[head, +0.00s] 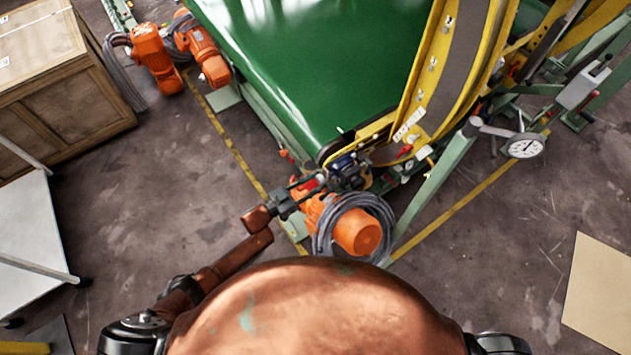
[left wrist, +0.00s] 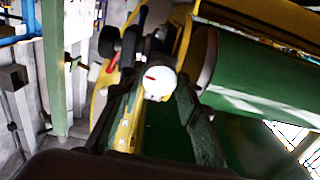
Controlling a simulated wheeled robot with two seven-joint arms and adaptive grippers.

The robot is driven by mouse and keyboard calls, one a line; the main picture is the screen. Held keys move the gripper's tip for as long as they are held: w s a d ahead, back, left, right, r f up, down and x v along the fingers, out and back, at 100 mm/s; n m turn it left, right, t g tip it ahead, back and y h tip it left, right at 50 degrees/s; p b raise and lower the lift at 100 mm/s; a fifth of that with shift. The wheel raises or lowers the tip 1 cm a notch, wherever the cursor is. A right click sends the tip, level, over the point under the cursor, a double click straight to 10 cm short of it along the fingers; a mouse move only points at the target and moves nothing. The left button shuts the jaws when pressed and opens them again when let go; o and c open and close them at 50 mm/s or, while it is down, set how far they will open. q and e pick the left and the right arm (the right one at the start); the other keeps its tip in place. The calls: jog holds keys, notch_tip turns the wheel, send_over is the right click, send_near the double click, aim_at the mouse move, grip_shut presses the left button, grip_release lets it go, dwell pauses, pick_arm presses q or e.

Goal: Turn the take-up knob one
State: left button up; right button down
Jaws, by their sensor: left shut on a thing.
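The take-up knob (left wrist: 158,83) is a pale, rounded piece with a small red mark, seen between my fingers in the left wrist view. My left gripper (left wrist: 157,100) is shut on it, one dark finger on each side. In the head view my left gripper (head: 303,190) reaches in from the left to the near corner of the green conveyor belt (head: 310,60), just above an orange motor. The knob is too small and too covered there to make out clearly. My right gripper is not in view.
The orange motor (head: 357,232) with coiled grey cable sits close below my gripper. A wooden crate (head: 65,125) and a white table (head: 30,235) are at left.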

pick_arm(q)
jog(key=shift+n, duration=0.6)
jog(key=shift+f, duration=0.1)
jog(key=o, duration=1.2)
jog(key=shift+c, duration=0.2)
jog(key=shift+a, duration=0.1)
jog(key=v, duration=1.2)
